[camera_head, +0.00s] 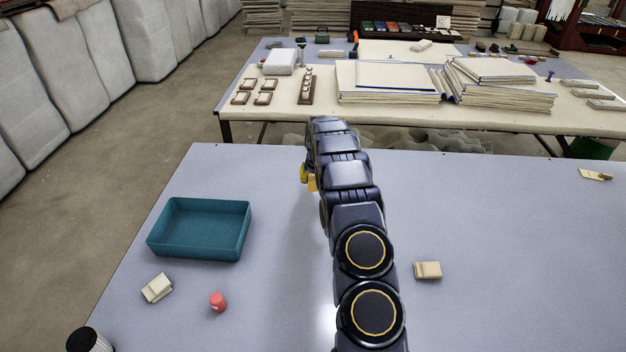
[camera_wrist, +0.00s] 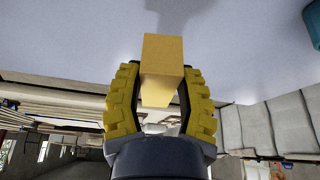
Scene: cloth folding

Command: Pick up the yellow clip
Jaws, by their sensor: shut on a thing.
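The yellow clip (camera_wrist: 163,62) is a plain yellow block in the wrist view, between the two yellow ridged fingers of my gripper (camera_wrist: 162,92). My gripper is shut on it. In the head view my gripper (camera_head: 307,177) is mostly hidden behind my dark arm, and a small part of the clip (camera_head: 312,184) shows at the arm's left side. The clip appears held above the table, but its height is hard to tell.
On the grey-blue table (camera_head: 500,230), a teal tray (camera_head: 200,255) stands empty at left. A cream block (camera_head: 157,288) and a red object (camera_head: 217,301) are in front of it. Another cream block (camera_head: 427,270) lies right of my arm. The table's right side is mostly clear.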

